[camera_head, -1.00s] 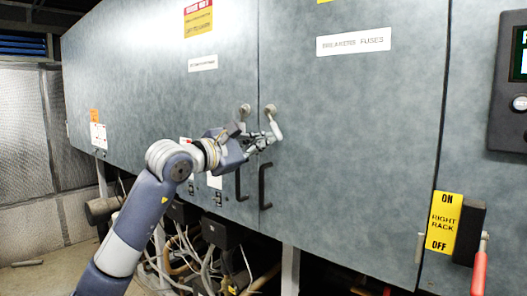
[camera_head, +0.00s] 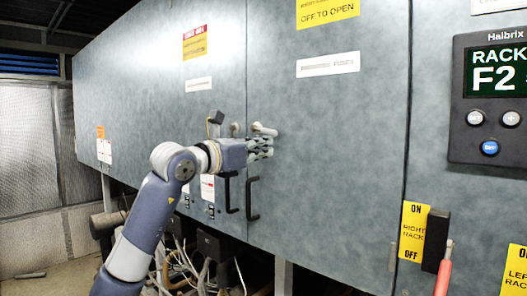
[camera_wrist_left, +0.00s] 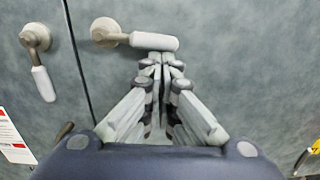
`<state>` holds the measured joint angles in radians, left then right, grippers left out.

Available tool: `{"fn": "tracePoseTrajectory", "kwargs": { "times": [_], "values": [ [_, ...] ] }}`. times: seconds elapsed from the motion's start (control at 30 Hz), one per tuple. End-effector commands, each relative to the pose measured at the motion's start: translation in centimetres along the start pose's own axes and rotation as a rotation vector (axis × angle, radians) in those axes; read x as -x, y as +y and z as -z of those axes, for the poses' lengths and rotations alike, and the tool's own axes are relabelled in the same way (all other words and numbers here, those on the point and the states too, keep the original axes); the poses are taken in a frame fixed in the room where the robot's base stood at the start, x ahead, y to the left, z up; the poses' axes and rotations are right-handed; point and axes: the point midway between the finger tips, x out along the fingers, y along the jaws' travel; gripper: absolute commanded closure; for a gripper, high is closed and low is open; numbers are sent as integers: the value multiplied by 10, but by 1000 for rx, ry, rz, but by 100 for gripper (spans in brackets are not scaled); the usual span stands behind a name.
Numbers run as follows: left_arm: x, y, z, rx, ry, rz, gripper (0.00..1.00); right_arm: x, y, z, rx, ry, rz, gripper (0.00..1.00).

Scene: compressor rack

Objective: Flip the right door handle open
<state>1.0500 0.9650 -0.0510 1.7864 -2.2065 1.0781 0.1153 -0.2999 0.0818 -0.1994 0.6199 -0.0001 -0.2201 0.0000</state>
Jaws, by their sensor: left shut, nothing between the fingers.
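The right door handle (camera_head: 265,130) has a white grip that now points sideways to the right from its pivot, nearly level. It also shows in the left wrist view (camera_wrist_left: 152,41). My left gripper (camera_head: 270,147) is shut and empty, just below this grip. In the left wrist view its fingertips (camera_wrist_left: 164,60) are right under the grip; I cannot tell if they touch it. The left door handle (camera_wrist_left: 42,80) hangs downward on the neighbouring door. In the head view it is partly hidden behind my left gripper. My right gripper is out of view.
Two black pull handles, left (camera_head: 229,192) and right (camera_head: 253,198), stick out below my gripper beside the door seam. A control panel (camera_head: 490,98) and a yellow ON/OFF label (camera_head: 413,230) are at the right.

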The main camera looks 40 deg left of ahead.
Motion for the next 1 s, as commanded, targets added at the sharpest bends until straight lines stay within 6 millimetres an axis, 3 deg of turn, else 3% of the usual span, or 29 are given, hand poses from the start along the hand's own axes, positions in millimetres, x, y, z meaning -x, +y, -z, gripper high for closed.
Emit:
{"fn": "tracePoseTrajectory", "kwargs": {
  "times": [1.0],
  "values": [
    [4,4,-5,-7,-2,1,100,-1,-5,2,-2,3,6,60]
  ]
}}
